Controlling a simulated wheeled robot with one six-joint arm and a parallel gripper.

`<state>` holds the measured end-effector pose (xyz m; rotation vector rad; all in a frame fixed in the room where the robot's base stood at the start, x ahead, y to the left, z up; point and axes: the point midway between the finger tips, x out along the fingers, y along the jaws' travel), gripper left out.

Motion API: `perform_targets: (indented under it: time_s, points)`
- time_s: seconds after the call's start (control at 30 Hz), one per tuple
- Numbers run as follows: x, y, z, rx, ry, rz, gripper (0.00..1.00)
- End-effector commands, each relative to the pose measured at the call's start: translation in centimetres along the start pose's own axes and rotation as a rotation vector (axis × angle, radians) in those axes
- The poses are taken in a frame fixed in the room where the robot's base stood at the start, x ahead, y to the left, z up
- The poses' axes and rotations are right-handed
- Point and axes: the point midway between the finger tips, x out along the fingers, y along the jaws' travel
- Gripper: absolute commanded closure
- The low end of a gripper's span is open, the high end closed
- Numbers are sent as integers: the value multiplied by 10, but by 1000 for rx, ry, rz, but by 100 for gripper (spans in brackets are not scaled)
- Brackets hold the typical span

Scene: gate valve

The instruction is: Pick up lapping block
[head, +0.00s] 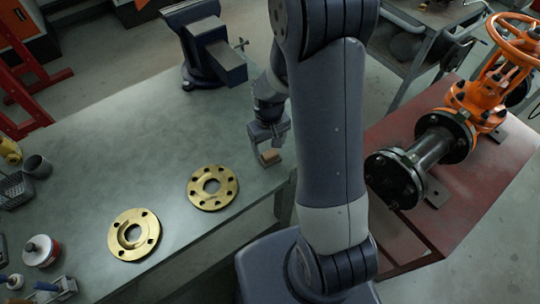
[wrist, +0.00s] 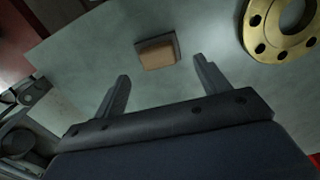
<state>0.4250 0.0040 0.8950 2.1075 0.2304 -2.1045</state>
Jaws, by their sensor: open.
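The lapping block looks to be the small tan-topped block with a grey edge (wrist: 157,53) in the wrist view. It lies on the bench top, ahead of and between my fingertips, with a gap to them. In the head view the block (head: 270,156) sits near the bench's right edge, partly hidden by my gripper (head: 268,152). My gripper also shows in the wrist view (wrist: 162,72). Its two fingers are spread apart with nothing between them. They point down toward the block.
A brass flange (head: 212,187) lies left of the block, and a second brass ring (head: 134,234) lies further left. A vise (head: 208,50) stands at the bench's back. An orange gate valve (head: 480,105) stands on a red table (head: 470,200) to the right.

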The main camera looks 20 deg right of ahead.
Motion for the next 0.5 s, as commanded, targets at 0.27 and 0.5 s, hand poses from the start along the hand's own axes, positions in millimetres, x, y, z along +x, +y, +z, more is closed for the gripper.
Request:
perform_targets:
  time_s: [0.27, 0.5]
  points:
    - [32, 2, 2, 1, -5, -1, 29]
    - [42, 2, 1, 0, -1, 0, 29]
